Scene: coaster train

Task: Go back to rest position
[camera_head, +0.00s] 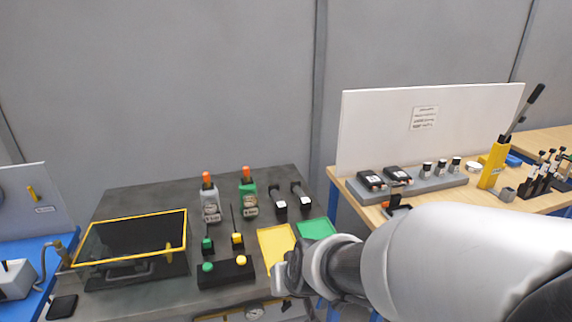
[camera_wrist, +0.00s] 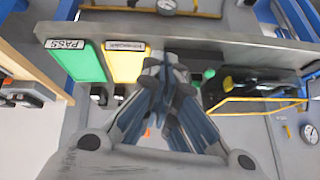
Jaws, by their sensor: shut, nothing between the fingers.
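My gripper (camera_wrist: 166,75) shows in the wrist view with its fingers together and nothing between them. In the head view my arm reaches in from the right, and the gripper end (camera_head: 283,278) is partly hidden behind my wrist, near the front edge of the dark table (camera_head: 140,200). It is close to the yellow pad (camera_head: 275,243) and the green pad (camera_head: 316,229). In the wrist view the green pad (camera_wrist: 88,62) and the yellow pad (camera_wrist: 125,63) lie left of the fingers. I cannot tell its height above the table.
A yellow-framed dark box (camera_head: 132,238) stands at the left of the table. Two bottles with orange caps (camera_head: 209,200), a black button box (camera_head: 225,271) and black-and-white parts (camera_head: 279,199) stand mid-table. A wooden bench (camera_head: 375,215) with a white panel (camera_head: 390,130) is at right.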

